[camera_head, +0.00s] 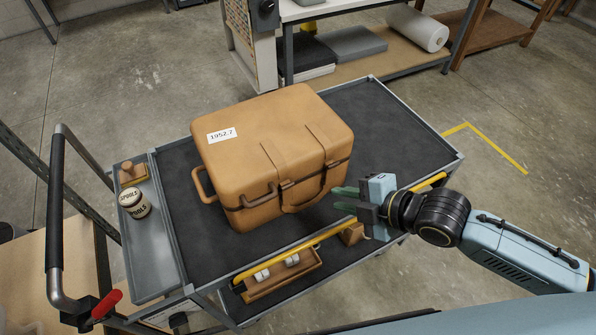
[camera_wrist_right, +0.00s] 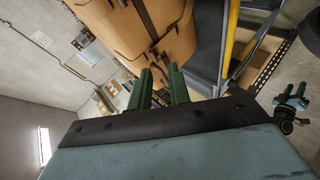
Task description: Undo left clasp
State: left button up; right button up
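A tan leather case (camera_head: 262,139) with a white label reading 1952.7 stands closed on a grey cart. Two straps run over its lid to the front, a left strap (camera_head: 274,156) and a right strap (camera_head: 322,140). The clasps are too small to tell whether they are fastened. My right gripper (camera_head: 344,198) is open and empty, just right of the case's front right corner. In the right wrist view its green fingers (camera_wrist_right: 160,90) stand apart, with the case (camera_wrist_right: 130,30) beyond them. What looks like my left gripper (camera_wrist_right: 291,97) is small in that view.
The cart's dark top (camera_head: 369,124) is clear right of the case. A yellow bar (camera_head: 292,255) runs along its front edge, beside a wooden tray (camera_head: 284,275) with small white items. A tin (camera_head: 134,203) and a wooden block (camera_head: 132,174) sit on the left side shelf.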

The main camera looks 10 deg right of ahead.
aim_at(291, 186)
jog(key=w+a+f, duration=0.1)
jog(key=w+a, duration=0.1)
jog(key=w+a+f+n, duration=0.1)
jog(key=w+a+f, duration=0.1)
jog(key=w+a, duration=0.1)
jog(key=w+a+f+n, duration=0.1)
jog(key=w+a, duration=0.1)
jog(key=a, duration=0.1)
jog(key=shift+w+a+f+y+p, duration=0.2)
jog(key=shift+w+a+y+p, duration=0.1)
jog(key=shift+p, duration=0.1)
grip_shut()
jog(key=shift+d, duration=0.1)
